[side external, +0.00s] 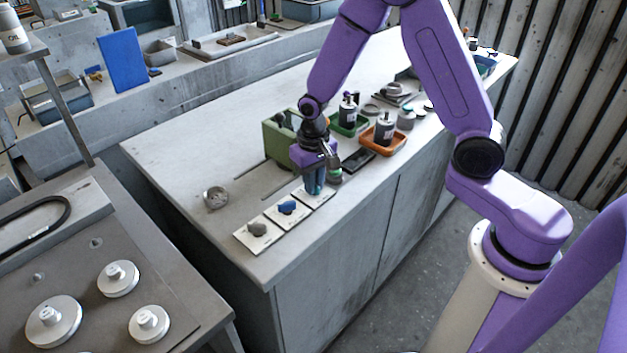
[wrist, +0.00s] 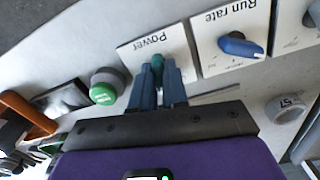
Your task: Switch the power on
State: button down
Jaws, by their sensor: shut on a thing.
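The white Power plate (wrist: 178,40) is in the middle of the wrist view, its label upside down. A teal-green knob (wrist: 157,62) stands on it. My gripper (wrist: 159,88) is shut on this knob, with one blue-grey finger on each side. The fingers hide most of the knob, so its turn angle cannot be told. In the side view my gripper (side external: 314,188) points down at the plate (side external: 322,199) nearest the green box, at the end of the row of plates.
The Run rate plate with a blue knob (wrist: 240,46) sits beside the Power plate. A plate with a grey knob (side external: 257,229) is beyond it. A green-topped round button (wrist: 103,92) is close by. A green box (side external: 277,143) and orange tray (side external: 399,139) stand behind.

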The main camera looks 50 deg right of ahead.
jog(key=shift+w+r, duration=0.1)
jog(key=m, duration=0.4)
jog(key=shift+m, duration=0.4)
jog(key=c, duration=1.2)
grip_release()
jog(key=shift+c, duration=0.2)
jog(key=shift+r, duration=2.9)
